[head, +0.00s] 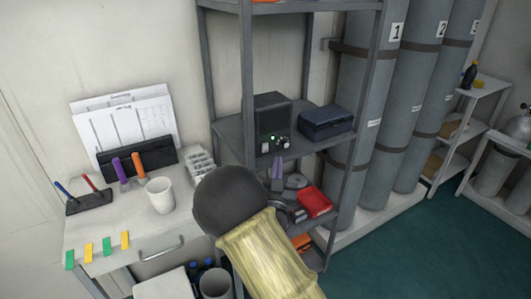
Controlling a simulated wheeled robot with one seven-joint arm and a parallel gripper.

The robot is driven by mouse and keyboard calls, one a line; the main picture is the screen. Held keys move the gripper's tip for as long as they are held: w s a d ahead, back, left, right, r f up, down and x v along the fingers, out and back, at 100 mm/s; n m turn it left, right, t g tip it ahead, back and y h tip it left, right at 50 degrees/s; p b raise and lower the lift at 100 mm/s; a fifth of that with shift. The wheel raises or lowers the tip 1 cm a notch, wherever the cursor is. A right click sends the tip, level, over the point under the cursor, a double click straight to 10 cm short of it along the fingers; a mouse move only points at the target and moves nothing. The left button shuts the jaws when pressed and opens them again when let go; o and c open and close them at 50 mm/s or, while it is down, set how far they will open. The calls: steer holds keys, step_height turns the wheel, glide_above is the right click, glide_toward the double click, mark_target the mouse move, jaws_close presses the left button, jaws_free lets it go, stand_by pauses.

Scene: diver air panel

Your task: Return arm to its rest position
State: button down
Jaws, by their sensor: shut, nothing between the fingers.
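My arm crosses the bottom middle of the head view, with a dark rounded joint and a pale yellow sleeve below it. Two narrow purple-grey prongs side by side look like the fingers of my gripper (277,168). They point up the picture, just right of the dark joint and close to the front edge of the rack's middle shelf. They are together with nothing seen between them. The sleeve and joint hide part of what lies behind, and I cannot tell whether the prongs touch anything.
The grey rack (227,133) bears a dark panel box (272,115), a blue case (325,122) and, lower down, a red box (314,202). At left, a desk (200,228) holds a white mug (159,195). Tall grey cylinders (375,110) stand right. Green floor (420,250) is clear at lower right.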

steer(key=shift+s+d+r, duration=0.1)
steer(key=shift+s+d, duration=0.2)
steer(key=shift+s, duration=0.2)
steer(key=s+d+f+m+g, duration=0.1)
steer(key=d+f+m+g, duration=0.1)
steer(key=d+f+g, duration=0.65)
steer(key=s+d+n+g, duration=0.1)
steer(key=s+d+g, duration=0.25)
steer(key=s, duration=0.45)
steer(key=s+d+n+g, duration=0.2)
steer(key=s+g, duration=0.2)
steer(key=s, duration=0.4)
steer(key=s+d+n+g, duration=0.1)
steer(key=s+d+g, duration=0.25)
steer(key=s, duration=0.45)
step_height(320, 180, up, 17)
steer(key=p, duration=1.7)
steer(key=shift+a+f+y, duration=0.15)
steer(key=shift+y, duration=0.25)
